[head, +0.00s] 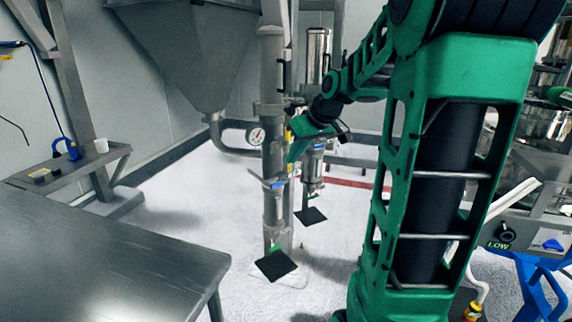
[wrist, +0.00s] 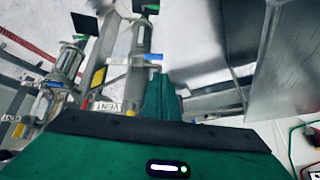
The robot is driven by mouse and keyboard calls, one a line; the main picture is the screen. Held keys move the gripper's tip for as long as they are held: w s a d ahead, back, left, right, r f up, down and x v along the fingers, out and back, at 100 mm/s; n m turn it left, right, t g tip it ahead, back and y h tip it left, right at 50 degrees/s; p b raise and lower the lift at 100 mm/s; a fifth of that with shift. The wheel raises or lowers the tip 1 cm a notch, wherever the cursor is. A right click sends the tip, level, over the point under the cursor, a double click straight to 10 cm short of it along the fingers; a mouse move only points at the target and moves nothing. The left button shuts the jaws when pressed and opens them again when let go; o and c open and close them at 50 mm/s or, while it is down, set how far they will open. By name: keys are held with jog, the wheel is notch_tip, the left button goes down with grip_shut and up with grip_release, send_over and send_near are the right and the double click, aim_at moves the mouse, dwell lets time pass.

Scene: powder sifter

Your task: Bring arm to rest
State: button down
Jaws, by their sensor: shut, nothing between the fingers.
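My green arm stands up the right half of the head view and bends left at the top. My gripper (head: 297,150) points down and left in front of the steel pipes at the centre. In the wrist view my gripper (wrist: 160,95) shows as green fingers closed together, with nothing held. A steel pipe with a blue-handled valve (wrist: 147,60) shows beyond it, and the same blue handle (head: 272,184) is in the head view. I cannot tell the exact gap between my gripper and the pipes.
A bare steel table (head: 110,260) fills the lower left. A hopper (head: 190,50) and a pressure gauge (head: 256,136) are behind. A side bench (head: 70,172) is at the left wall. A machine with a LOW dial (head: 506,236) stands at the right. Pale floor (head: 185,205) lies open between.

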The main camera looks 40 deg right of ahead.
jog(key=s+a+f+m+g, duration=0.2)
jog(key=s+a+f, duration=0.1)
jog(key=s, duration=0.6)
jog(key=s+a+f+m+g, duration=0.2)
jog(key=s+a+f, duration=0.1)
jog(key=s, duration=0.7)
jog(key=s+a+f+m+g, duration=0.1)
jog(key=s+a+f+g, duration=0.1)
jog(key=s, duration=0.7)
jog(key=shift+s+a+f+m+g, duration=0.4)
jog(key=shift+a+f, duration=0.3)
jog(key=shift+a, duration=0.4)
jog(key=shift+w+f+h, duration=0.25)
jog(key=shift+w+h, duration=0.05)
jog(key=shift+w, duration=0.35)
